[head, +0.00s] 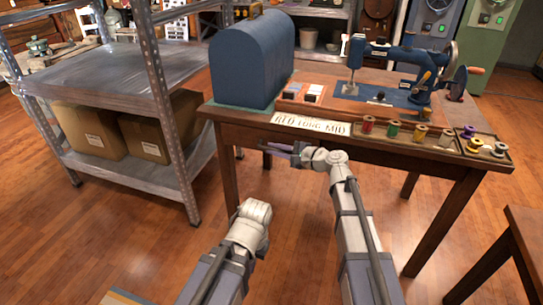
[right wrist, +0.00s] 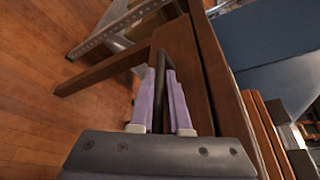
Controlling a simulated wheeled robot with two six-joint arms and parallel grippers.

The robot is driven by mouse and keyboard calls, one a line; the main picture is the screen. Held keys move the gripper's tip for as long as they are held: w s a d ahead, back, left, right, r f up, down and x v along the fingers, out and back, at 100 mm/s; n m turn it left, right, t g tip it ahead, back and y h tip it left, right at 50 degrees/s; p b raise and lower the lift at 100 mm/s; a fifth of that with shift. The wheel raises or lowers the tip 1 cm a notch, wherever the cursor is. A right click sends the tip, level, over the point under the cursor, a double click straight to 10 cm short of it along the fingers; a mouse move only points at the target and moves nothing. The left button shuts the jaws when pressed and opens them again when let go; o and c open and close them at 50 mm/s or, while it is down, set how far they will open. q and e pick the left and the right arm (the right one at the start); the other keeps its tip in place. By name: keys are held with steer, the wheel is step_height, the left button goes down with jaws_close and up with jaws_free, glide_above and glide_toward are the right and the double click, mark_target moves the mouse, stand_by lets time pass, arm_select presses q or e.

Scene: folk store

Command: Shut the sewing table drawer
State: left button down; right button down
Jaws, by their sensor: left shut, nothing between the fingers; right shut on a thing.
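The wooden sewing table (head: 445,170) stands in the middle and right of the head view. In the right wrist view its drawer front (right wrist: 182,62) shows as a brown wooden panel beside the tabletop edge (right wrist: 222,75). A dark bar-shaped handle (right wrist: 160,60) lies along it. My right gripper (head: 272,148) is at the table's front, below the top. Its purple fingers (right wrist: 160,95) are shut on the handle. How far the drawer stands out is hard to tell. My left gripper (head: 254,212) is lower, in front of the table, apart from it and empty; its fingers are mostly hidden.
On the table stand a blue domed case (head: 245,62), a blue sewing machine (head: 390,80), a sign (head: 310,124) and several thread spools near the front edge. A metal shelf (head: 120,72) with boxes is at left. Another wooden table (head: 525,225) is at lower right.

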steer(key=c, duration=0.9)
jaws_free()
steer(key=p+v, duration=0.1)
steer(key=v, duration=0.5)
steer(key=shift+s+d+r, duration=0.1)
steer(key=shift+s+d, duration=0.05)
steer(key=shift+d, duration=0.1)
steer(key=shift+s+d+p, duration=0.3)
steer(key=shift+s+d, duration=0.05)
steer(key=shift+d, duration=0.15)
